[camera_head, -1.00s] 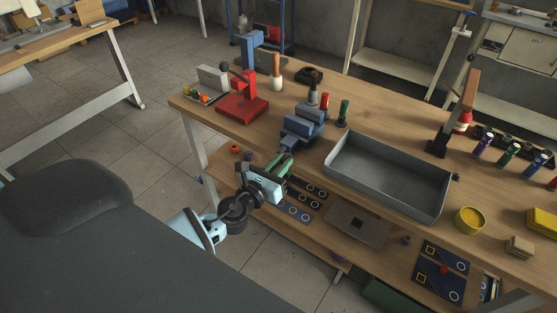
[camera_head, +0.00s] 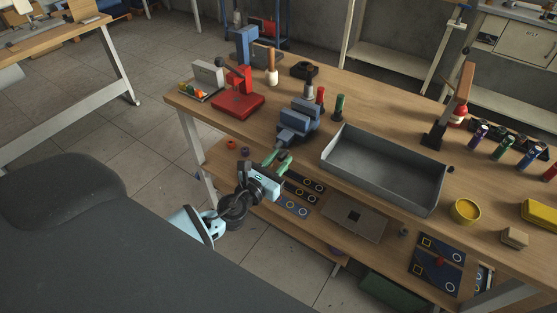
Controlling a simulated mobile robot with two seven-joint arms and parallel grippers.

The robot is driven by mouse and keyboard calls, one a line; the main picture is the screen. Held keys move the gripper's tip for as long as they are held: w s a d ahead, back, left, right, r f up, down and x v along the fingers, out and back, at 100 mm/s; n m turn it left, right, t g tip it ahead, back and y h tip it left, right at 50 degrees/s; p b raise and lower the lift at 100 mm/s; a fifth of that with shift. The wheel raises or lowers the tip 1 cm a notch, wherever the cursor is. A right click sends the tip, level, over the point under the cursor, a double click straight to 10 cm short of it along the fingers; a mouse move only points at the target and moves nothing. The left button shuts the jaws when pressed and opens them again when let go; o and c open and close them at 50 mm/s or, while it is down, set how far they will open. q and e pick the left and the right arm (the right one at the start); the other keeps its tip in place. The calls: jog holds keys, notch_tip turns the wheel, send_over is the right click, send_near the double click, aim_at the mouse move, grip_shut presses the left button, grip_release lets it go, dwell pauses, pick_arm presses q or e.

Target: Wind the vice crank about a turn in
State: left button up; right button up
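The blue vice (camera_head: 298,120) is mounted at the front edge of the wooden workbench, left of the grey tray. Its crank side faces the front, toward my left gripper; the crank itself is too small and too covered to make out clearly. My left gripper (camera_head: 275,157), with green fingers and a light blue body, is just in front of and below the vice, its fingertips close to the crank area. Whether the fingers are closed on the crank cannot be told. My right gripper is not in view.
A grey open tray (camera_head: 385,178) stands right of the vice. A red press (camera_head: 238,105) is to the left. Red (camera_head: 320,95) and green (camera_head: 339,106) handled items stand close behind the vice. A lower shelf (camera_head: 320,228) holds dark panels beneath the gripper.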

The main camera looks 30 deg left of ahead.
pick_arm(q)
jog(key=shift+o, duration=0.9)
jog(key=shift+s, duration=0.2)
jog(key=s, duration=0.7)
jog(key=shift+s+a+b, duration=0.2)
jog(key=shift+a+b, duration=0.1)
jog(key=shift+b, duration=0.05)
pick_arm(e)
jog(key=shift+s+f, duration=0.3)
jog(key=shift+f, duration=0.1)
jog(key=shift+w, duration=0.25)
